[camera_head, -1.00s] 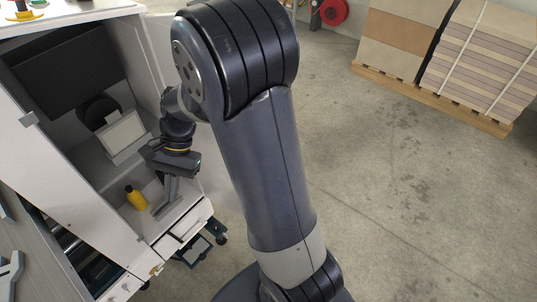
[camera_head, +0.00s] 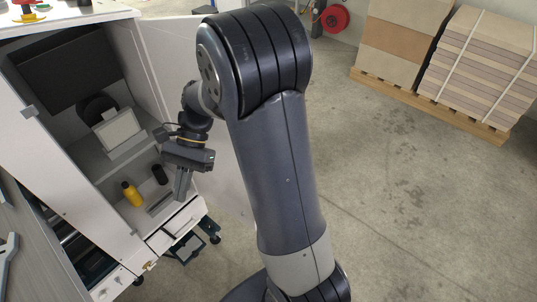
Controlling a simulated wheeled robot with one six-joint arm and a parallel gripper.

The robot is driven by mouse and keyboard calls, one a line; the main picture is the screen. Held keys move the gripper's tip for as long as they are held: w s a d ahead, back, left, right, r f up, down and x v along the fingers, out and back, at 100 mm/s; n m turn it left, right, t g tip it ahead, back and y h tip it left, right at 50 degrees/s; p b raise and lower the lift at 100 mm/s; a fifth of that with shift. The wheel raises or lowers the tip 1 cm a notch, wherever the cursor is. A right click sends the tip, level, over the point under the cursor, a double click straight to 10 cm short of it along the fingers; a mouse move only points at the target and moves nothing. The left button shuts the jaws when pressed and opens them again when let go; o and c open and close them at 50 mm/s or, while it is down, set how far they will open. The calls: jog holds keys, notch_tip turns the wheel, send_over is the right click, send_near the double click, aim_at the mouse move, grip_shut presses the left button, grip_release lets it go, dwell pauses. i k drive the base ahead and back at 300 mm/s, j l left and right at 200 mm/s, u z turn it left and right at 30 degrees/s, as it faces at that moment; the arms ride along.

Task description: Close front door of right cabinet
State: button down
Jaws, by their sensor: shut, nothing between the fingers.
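The white cabinet (camera_head: 66,215) stands at the left with its interior exposed. Its front door (camera_head: 160,50) is a light panel standing open on the right side, partly hidden behind my arm; its lower part shows to the right of my gripper. My gripper (camera_head: 183,188) is shut and empty, pointing down near the cabinet's front opening, on the inner side of the open door. I cannot tell whether it touches the door.
Inside the cabinet are a yellow bottle (camera_head: 132,194), a dark cylinder (camera_head: 159,174) and a white-faced box (camera_head: 118,130). Drawers (camera_head: 182,220) sit below the opening. Pallets of stacked boards (camera_head: 475,75) stand at the back right. The concrete floor (camera_head: 400,200) on the right is clear.

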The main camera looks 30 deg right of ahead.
aim_at(170, 41)
jog(key=k+l+z, duration=0.15)
jog(key=k+l, duration=0.2)
jog(key=l+z, duration=0.15)
jog(key=l, duration=0.25)
jog(key=i+l+z, duration=0.1)
jog(key=i, duration=0.3)
jog(key=i+l, duration=0.15)
jog(key=i, duration=0.25)
jog(key=z, duration=0.05)
